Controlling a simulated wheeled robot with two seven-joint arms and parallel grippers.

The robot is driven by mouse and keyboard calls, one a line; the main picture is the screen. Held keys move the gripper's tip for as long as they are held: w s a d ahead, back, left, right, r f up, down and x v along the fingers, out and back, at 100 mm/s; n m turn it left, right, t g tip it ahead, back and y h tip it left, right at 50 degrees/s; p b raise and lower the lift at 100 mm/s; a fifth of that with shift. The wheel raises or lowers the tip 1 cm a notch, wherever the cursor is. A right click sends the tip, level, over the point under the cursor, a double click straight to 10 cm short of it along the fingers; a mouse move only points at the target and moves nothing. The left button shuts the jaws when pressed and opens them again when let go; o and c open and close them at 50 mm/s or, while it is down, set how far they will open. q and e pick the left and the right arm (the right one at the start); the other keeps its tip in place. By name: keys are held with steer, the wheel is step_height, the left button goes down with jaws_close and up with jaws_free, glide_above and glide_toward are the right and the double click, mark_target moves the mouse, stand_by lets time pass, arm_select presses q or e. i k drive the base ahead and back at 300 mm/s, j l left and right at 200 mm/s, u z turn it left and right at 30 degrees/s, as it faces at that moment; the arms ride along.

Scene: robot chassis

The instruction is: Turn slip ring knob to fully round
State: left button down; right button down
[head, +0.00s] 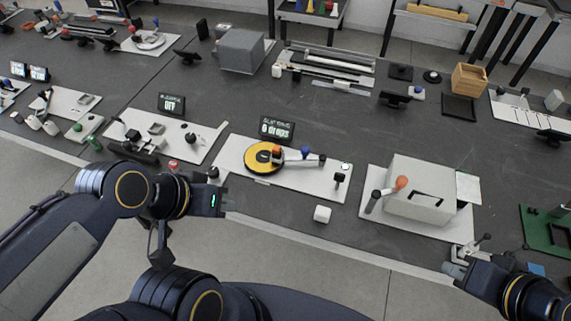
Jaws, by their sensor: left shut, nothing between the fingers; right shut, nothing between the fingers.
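The slip ring station is a white board (230,155) near the middle of the table. On it sits a yellow and black round disc (258,162) with an orange-red knob (277,151) near its right side. A small dark display (277,131) behind it reads "0 drops". My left gripper (226,201) is shut and empty, in front and to the left of the board, apart from the disc. My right gripper (449,270) is shut and empty at the table's front edge, far to the right of the board.
A grey box with an orange-tipped lever (401,183) stands on a board to the right. Another board with an "OFF" display (172,103) is to the left.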

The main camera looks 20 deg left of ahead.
mark_target(213, 172)
steer(key=u, duration=1.4)
steer(key=j+u, duration=0.1)
steer(key=j, duration=0.3)
steer(key=i+j, duration=0.15)
steer(key=j, duration=0.25)
steer(key=i+j+u, duration=0.15)
steer(key=j, duration=0.25)
steer(key=k+j, duration=0.05)
